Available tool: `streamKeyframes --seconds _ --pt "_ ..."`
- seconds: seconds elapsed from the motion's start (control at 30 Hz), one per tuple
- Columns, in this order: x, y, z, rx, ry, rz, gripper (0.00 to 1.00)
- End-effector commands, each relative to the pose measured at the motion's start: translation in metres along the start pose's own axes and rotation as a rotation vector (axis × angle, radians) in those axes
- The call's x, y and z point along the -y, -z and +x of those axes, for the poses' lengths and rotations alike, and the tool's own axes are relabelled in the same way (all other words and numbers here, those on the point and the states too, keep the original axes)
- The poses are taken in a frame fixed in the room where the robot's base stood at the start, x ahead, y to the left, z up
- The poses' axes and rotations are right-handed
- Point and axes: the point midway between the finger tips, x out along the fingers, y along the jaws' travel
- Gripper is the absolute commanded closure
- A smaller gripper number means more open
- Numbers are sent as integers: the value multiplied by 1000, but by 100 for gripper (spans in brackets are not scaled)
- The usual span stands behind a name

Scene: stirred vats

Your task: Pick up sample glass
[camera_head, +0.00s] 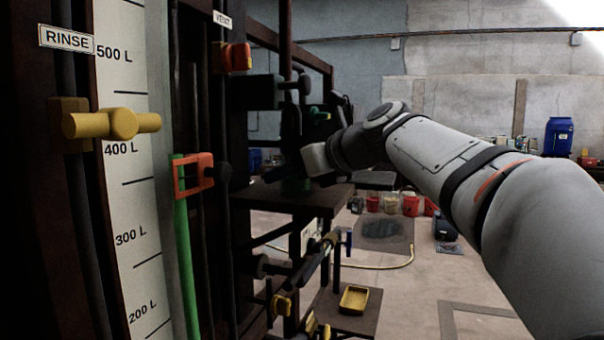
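My arm reaches in from the right, and its wrist is over a dark shelf (325,199) on the vat frame. My gripper (287,167) is dark against the dark frame, at the far end of the wrist. Its fingers are too small and dark to tell open from shut. A small dark green shape (296,184) shows on the shelf just below the gripper; I cannot tell whether it is the sample glass or whether the gripper touches it. No other glass is clearly visible.
A level scale (128,190) with a yellow valve handle (112,124) stands close on the left. An orange clamp (194,174) sits by a green rod. A yellow tray (354,299) lies on a low stand. Red buckets (411,205) stand behind; the floor at right is mostly open.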

Motion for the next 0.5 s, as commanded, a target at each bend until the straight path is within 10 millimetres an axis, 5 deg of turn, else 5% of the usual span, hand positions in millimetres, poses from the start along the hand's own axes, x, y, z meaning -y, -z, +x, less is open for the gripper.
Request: streamKeyframes --seconds 0.5 --pt "1 0 -1 0 2 0 54"
